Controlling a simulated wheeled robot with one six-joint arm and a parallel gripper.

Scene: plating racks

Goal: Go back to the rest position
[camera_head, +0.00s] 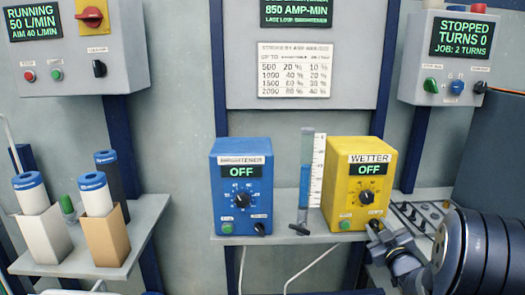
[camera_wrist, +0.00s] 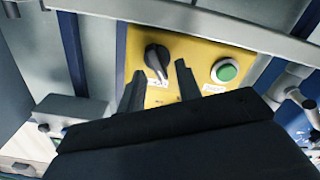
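My gripper (camera_wrist: 160,72) shows in the wrist view as two dark fingers standing apart, with nothing held between them. Beyond the fingers is a yellow panel (camera_wrist: 205,50) with a black rotary knob (camera_wrist: 157,57) and a green button (camera_wrist: 226,71). The knob appears between and just above the fingertips; I cannot tell the distance or whether they touch it. I cannot make out the fingers in the head view. A dark ribbed cylinder and a grey jointed part are at its lower right.
The head view shows a blue OFF box (camera_head: 242,222), a yellow OFF box (camera_head: 342,215) and a clear measuring tube (camera_head: 306,175) on a shelf. White cartridges in holders stand on the left shelf (camera_head: 150,225). Control boxes hang at upper left (camera_head: 125,60) and upper right (camera_head: 410,75).

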